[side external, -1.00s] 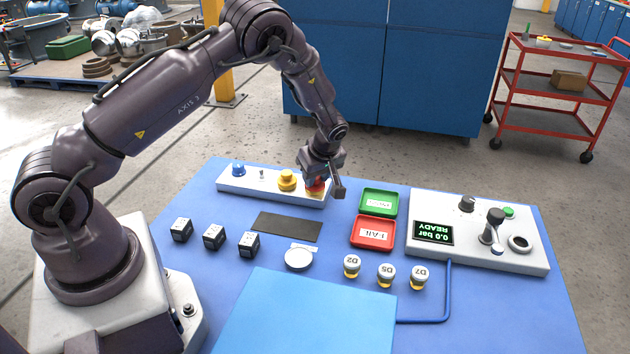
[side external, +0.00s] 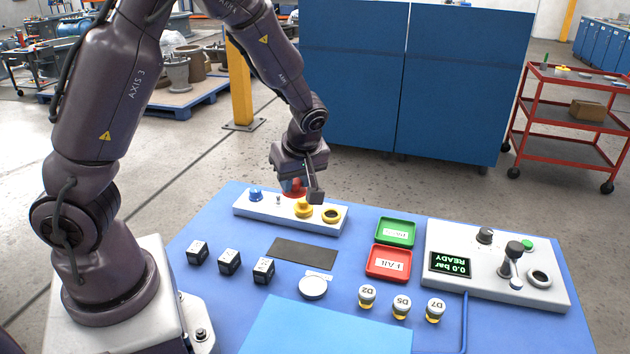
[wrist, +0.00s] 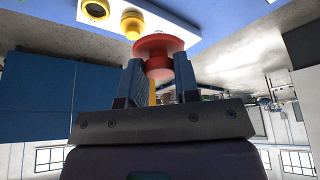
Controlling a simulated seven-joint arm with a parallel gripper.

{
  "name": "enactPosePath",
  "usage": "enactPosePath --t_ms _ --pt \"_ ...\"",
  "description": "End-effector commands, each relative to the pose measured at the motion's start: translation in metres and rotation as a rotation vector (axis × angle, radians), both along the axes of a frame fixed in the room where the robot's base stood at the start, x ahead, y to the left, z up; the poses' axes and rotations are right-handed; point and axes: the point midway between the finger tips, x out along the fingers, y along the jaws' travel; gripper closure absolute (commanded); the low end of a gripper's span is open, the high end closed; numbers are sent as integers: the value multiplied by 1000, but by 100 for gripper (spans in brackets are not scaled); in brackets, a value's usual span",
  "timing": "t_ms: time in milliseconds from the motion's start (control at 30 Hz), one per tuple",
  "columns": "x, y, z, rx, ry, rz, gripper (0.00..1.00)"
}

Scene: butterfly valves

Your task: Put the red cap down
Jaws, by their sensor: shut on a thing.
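My gripper (side external: 302,186) is shut on the red cap (side external: 292,187) and holds it above the white block (side external: 285,217) at the back of the blue mat. In the wrist view the red cap (wrist: 158,47) sits between the two fingers (wrist: 158,82). On the block stand a blue cap (side external: 255,194), a small metal switch (side external: 278,199), a yellow cap (side external: 304,208) and, at the right end, an empty yellow-rimmed seat (side external: 331,215). The yellow cap (wrist: 132,24) and the empty seat (wrist: 96,9) also show in the wrist view.
A dark pad (side external: 302,253), black cubes (side external: 229,262) and a white disc (side external: 313,288) lie in front. Green (side external: 396,232) and red (side external: 388,263) trays and a control box (side external: 497,263) stand to the right. Several jars (side external: 401,306) stand in front of the trays.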

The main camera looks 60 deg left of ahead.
Motion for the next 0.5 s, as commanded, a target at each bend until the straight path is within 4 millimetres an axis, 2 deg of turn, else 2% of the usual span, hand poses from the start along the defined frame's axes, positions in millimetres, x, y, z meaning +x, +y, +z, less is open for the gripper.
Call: enactPosePath --t_ms 100,200,333,433,500 --pt "-13 -5 7 0 -1 0 92" --pt "-24 -1 4 0 4 18 92" --pt "-28 6 -17 0 6 -49 92" --pt "-17 5 -40 -1 8 -225 92" --pt "-6 -2 -57 -2 7 -379 92"
